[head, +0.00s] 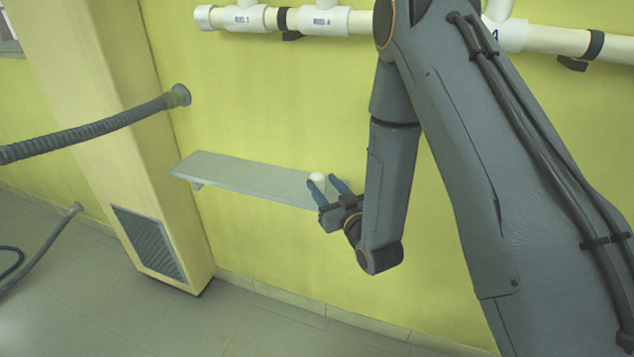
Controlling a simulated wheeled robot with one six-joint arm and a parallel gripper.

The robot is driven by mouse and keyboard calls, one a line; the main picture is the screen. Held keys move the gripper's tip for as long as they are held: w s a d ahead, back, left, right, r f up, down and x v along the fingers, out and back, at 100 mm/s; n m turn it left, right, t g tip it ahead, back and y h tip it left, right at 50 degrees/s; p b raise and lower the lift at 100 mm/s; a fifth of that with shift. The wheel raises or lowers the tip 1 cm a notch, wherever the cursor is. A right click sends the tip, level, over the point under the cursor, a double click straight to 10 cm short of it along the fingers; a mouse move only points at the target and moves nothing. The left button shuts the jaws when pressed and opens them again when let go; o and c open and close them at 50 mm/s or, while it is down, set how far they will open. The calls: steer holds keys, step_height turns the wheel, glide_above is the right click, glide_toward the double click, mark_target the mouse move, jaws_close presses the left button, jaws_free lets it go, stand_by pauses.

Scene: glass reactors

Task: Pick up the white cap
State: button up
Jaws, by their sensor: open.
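The white cap (317,178) is a small, pale, rounded thing at the right end of a grey wall shelf (235,175). My gripper (326,183) is at that end of the shelf with its two blue fingers apart. The cap shows at the fingertips, partly hidden by the nearer finger. I cannot tell whether the fingers touch it or how far between them it lies. The shelf's right end is partly hidden behind my gripper.
The rest of the shelf is bare. White pipes (330,22) with black clamps run along the yellow wall above. A grey corrugated hose (90,127) reaches out at the left beside a pillar with a vent grille (148,243). The floor below the shelf is clear.

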steer(key=x, duration=0.2)
steer(key=p+x, duration=0.1)
steer(key=x, duration=0.2)
steer(key=p+x, duration=0.1)
steer(key=x, duration=0.2)
steer(key=shift+a+f, duration=0.1)
steer(key=shift+f, duration=0.3)
steer(key=shift+c, duration=0.4)
steer(key=c, duration=0.8)
steer(key=shift+o, duration=0.2)
steer(key=shift+r, duration=0.2)
